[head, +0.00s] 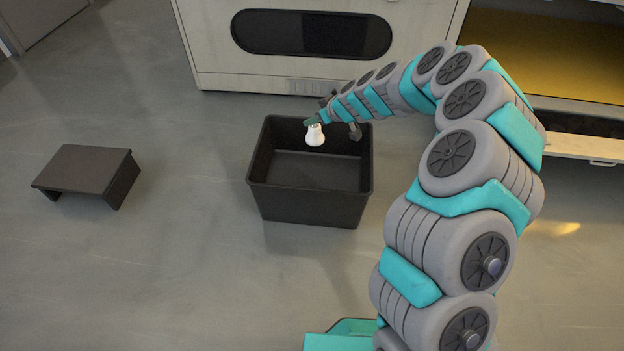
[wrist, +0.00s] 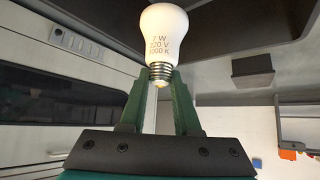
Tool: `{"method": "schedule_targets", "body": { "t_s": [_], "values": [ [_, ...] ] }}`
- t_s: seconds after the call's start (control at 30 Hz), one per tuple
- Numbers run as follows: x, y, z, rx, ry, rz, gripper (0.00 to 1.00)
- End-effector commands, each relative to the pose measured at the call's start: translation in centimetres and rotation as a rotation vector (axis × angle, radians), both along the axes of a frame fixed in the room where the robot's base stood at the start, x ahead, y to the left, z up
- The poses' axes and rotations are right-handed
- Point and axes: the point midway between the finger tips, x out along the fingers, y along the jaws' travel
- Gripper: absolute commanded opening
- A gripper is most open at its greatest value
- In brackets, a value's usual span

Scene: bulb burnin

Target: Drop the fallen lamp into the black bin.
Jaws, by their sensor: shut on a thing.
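The lamp (head: 315,136) is a white bulb with a metal screw base. In the wrist view the lamp (wrist: 166,32) shows printed text, and its base sits between the fingertips. My gripper (wrist: 160,80) is shut on the lamp's screw base. In the head view my gripper (head: 313,121) is at the end of the outstretched arm, with the bulb hanging glass end down. The black bin (head: 308,205) stands open on the floor. The lamp appears over the bin's opening in the head view; its exact height above the rim is hard to tell.
A low black step stool (head: 85,170) stands on the floor to the left. A pale cabinet (head: 240,82) with a dark window stands behind the bin. An open compartment (head: 560,60) with a yellowish floor is at the right. Floor around the bin is clear.

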Motion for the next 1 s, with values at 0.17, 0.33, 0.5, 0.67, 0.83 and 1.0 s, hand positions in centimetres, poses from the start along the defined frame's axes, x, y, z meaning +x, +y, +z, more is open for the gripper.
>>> {"method": "schedule_targets", "body": {
  "t_s": [0.17, 0.33, 0.5, 0.67, 0.83, 1.0],
  "values": [
    [-0.1, 0.1, -2.1, 0.002, 0.003, -0.001, 0.0],
    [0.0, 0.0, -3.7, 0.001, 0.001, 0.0, 0.0],
    [0.0, 0.0, -4.6, 0.002, 0.001, -0.001, 0.0],
    [0.0, 0.0, -4.8, 0.001, 0.0, -0.001, 0.0],
    [0.0, 0.0, -4.7, 0.001, -0.001, -0.001, 0.32],
    [0.0, 0.0, -4.8, 0.0, 0.001, -0.001, 0.51]
  ]
}}
